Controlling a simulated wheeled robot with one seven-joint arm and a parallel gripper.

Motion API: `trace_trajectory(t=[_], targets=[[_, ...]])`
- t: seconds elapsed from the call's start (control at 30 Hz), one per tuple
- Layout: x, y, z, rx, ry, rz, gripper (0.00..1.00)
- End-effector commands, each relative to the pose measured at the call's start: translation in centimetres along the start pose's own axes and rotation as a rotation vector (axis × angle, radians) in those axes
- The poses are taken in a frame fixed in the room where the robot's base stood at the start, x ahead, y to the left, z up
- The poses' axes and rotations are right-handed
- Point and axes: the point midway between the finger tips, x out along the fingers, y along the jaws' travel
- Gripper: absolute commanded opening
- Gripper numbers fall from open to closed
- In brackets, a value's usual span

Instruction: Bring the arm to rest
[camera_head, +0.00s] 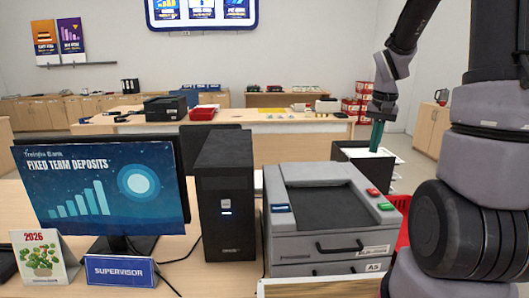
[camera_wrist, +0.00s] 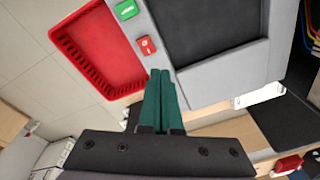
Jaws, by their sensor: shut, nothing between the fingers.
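My gripper (camera_head: 376,136) is at the right of the head view, hanging from my arm with its green fingers pointing down. It appears beyond the right side of the grey printer (camera_head: 285,225), above a black bin-like box. In the wrist view the green fingers (camera_wrist: 160,75) lie together with nothing between them, and the grey printer (camera_wrist: 215,90) is beyond the fingertips. A red button and a green button show on the printer's edge near the fingers. The fingers appear apart from the printer.
A red basket (camera_wrist: 85,55) lies beside the printer. A black computer tower (camera_head: 226,205), a monitor (camera_head: 100,190), a supervisor sign (camera_head: 120,270) and a 2026 calendar (camera_head: 44,260) stand on the counter. A second counter (camera_head: 280,129) stands behind.

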Motion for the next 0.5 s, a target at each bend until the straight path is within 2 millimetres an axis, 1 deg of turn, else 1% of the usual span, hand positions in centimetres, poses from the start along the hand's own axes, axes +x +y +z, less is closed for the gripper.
trace_trajectory(t=[0.03,0.1,0.17,0.2,0.27,0.3,0.4,0.5], targets=[[-2.4,-0.6,1.1,-0.009,0.041,-0.021,0.00],[-5.1,-1.2,2.6,-0.016,0.084,-0.051,0.00],[-7.1,-1.6,4.1,-0.024,0.119,-0.077,0.00],[-8.4,-1.9,5.1,-0.028,0.141,-0.096,0.00],[-10.3,-2.1,6.7,-0.036,0.176,-0.125,0.00],[-11.4,-2.3,7.8,-0.041,0.198,-0.146,0.00],[-13.9,-2.5,10.7,-0.056,0.253,-0.199,0.00],[-15.9,-2.6,13.5,-0.072,0.302,-0.254,0.00]])
